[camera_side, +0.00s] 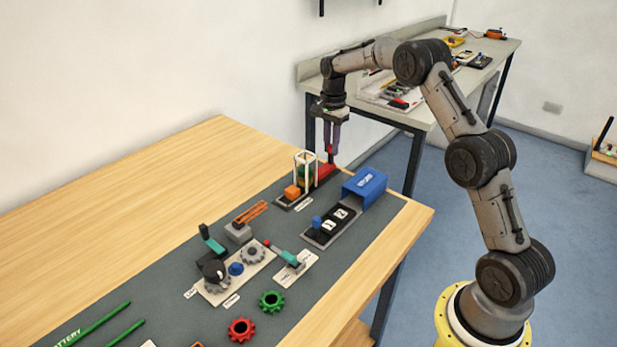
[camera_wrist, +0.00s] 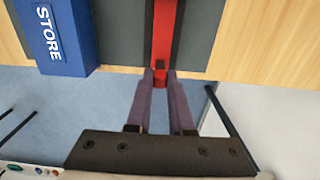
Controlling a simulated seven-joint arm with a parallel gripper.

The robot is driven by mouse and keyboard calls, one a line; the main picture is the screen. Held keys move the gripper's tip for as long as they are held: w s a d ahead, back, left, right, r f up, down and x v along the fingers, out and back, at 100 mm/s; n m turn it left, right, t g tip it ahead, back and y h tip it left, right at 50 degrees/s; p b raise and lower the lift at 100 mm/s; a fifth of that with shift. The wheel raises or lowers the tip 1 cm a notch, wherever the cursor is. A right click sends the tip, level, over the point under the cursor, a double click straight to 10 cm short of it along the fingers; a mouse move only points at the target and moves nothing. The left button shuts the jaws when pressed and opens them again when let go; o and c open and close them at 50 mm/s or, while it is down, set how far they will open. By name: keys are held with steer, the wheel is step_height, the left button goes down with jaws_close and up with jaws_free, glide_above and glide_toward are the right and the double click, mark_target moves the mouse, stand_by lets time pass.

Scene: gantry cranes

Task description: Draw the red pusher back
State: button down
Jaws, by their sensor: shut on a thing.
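The red pusher (camera_side: 325,170) lies along its dark track at the back right of the grey mat, with a small upright knob at its outer end. In the wrist view the red pusher (camera_wrist: 167,30) runs up the picture from between my fingers. My gripper (camera_side: 331,156) points down at the table's far edge, and its purple fingers are shut on the pusher's knob. A clear-sided holder (camera_side: 305,169) with coloured blocks stands at the pusher's inner end, with an orange block (camera_side: 292,192) in front.
A blue STORE box (camera_side: 364,187) stands just right of the pusher track; it also shows in the wrist view (camera_wrist: 62,35). Gears (camera_side: 241,329) and levers (camera_side: 211,240) sit farther forward on the mat (camera_side: 345,262). Bare wood lies left.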

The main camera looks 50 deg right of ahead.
steer(key=c, duration=0.7)
jaws_free()
steer(key=shift+r, duration=3.5)
steer(key=shift+a, duration=0.1)
